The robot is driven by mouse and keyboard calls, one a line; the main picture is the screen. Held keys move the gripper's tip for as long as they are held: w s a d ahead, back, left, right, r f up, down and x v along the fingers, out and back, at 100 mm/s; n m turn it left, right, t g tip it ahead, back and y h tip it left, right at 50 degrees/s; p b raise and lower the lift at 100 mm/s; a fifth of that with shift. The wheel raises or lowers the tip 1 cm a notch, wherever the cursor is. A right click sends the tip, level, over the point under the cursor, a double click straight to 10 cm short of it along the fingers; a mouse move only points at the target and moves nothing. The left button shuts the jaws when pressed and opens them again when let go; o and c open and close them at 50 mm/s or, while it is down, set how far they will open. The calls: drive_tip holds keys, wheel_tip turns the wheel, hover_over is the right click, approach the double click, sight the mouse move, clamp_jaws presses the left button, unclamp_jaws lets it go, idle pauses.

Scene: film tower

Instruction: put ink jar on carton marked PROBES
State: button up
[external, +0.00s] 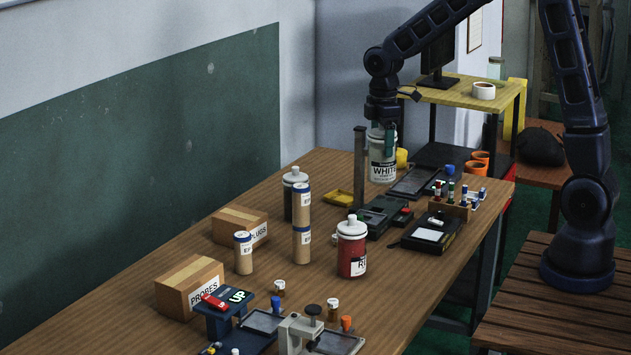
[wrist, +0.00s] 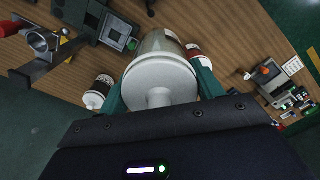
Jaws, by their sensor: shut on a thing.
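The ink jar in my grasp is a pale jar (external: 382,168) with a label reading WHITE; its white knobbed lid (wrist: 160,82) fills the middle of the wrist view. My gripper (external: 381,140) is shut on it, one teal finger on each side. The jar hangs upright, apparently above the table's far part. The carton marked PROBES (external: 187,290) is a brown taped box at the table's near left, well away from the jar. Its top looks bare; the lower right of its front is partly hidden by a dark blue stand.
A red jar (external: 352,255), a black jar (external: 294,190) and several tan cylinders (external: 302,240), two stacked, stand between the held jar and the PROBES carton. A PLUGS carton (external: 240,222) sits behind it. The blue stand (external: 222,318) holds a red item and an UP sign.

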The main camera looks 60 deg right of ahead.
drive_tip(key=w+a+r+n, duration=0.2)
drive_tip(key=w+a+r, duration=0.1)
drive_tip(key=w+a, duration=0.6)
drive_tip(key=w+a+r+n, duration=0.2)
drive_tip(key=w+a, duration=0.7)
drive_tip(key=a, duration=0.1)
drive_tip(key=w+a+r+n, duration=0.1)
drive_tip(key=w+a+n, duration=0.1)
drive_tip(key=a, duration=0.7)
drive_tip(key=w+a+r+n, duration=0.1)
drive_tip(key=w+a, duration=0.1)
drive_tip(key=a, duration=0.7)
drive_tip(key=w+a+r+n, duration=0.2)
drive_tip(key=w+a, duration=0.1)
drive_tip(key=a, duration=0.6)
wheel_tip(320, 180, down, 20)
drive_tip(key=shift+s+d, duration=0.15)
drive_tip(key=shift+s, duration=0.1)
drive_tip(key=o, duration=1.7)
drive_tip(key=shift+f, duration=0.1)
